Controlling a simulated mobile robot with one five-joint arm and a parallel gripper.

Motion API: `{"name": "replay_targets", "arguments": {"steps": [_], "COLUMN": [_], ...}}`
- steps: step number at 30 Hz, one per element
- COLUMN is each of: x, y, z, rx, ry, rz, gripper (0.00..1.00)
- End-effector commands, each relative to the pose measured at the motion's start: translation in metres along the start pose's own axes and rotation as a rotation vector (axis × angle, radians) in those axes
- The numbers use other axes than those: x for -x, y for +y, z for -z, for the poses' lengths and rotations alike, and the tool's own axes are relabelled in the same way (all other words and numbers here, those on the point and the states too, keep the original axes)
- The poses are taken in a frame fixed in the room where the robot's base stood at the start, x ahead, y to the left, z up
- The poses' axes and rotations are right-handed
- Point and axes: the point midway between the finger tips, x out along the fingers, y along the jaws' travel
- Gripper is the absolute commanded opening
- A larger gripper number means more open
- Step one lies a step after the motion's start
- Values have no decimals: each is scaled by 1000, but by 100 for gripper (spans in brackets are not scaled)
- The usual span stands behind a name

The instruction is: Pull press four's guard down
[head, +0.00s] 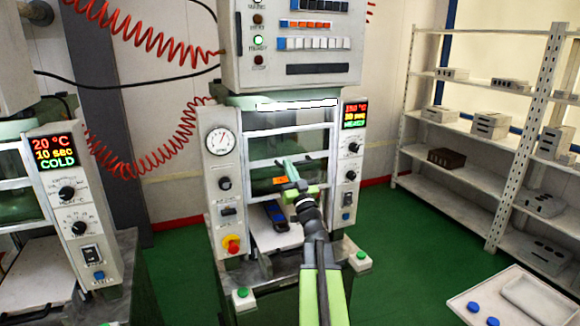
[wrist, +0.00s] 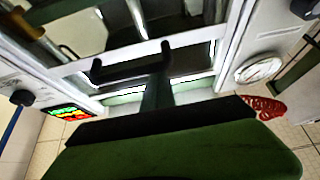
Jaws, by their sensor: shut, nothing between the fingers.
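The press (head: 228,190) in the middle of the head view has a pale-framed guard (head: 262,158) across its front; no press number is legible. A blue and dark block (head: 276,214) lies on its lower plate. My gripper (head: 290,170) is shut and empty, in front of the guard. In the wrist view my gripper (wrist: 157,88) reaches towards a black bar handle (wrist: 130,66) on the pale frame. The fingertips look close to or against the handle; I cannot tell whether they touch. My arm hides part of the press front.
A second press (head: 75,190) reading COLD stands at the left. White shelves (head: 520,140) with grey blocks stand at the right. A pale tray (head: 545,300) with blue discs is at the lower right. Green floor (head: 410,240) is clear between press and shelves.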

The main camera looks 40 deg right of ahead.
Motion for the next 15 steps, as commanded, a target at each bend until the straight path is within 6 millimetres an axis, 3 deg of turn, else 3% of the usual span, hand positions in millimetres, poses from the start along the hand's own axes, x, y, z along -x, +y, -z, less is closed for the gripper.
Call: {"name": "replay_targets", "arguments": {"steps": [1,9,15], "x": [15,60,86], "y": [0,1,2], "z": [-27,-104,-150], "rx": [1,1,1], "ry": [-2,-2,-2], "rz": [-1,-2,-2], "gripper": [0,0,0]}}
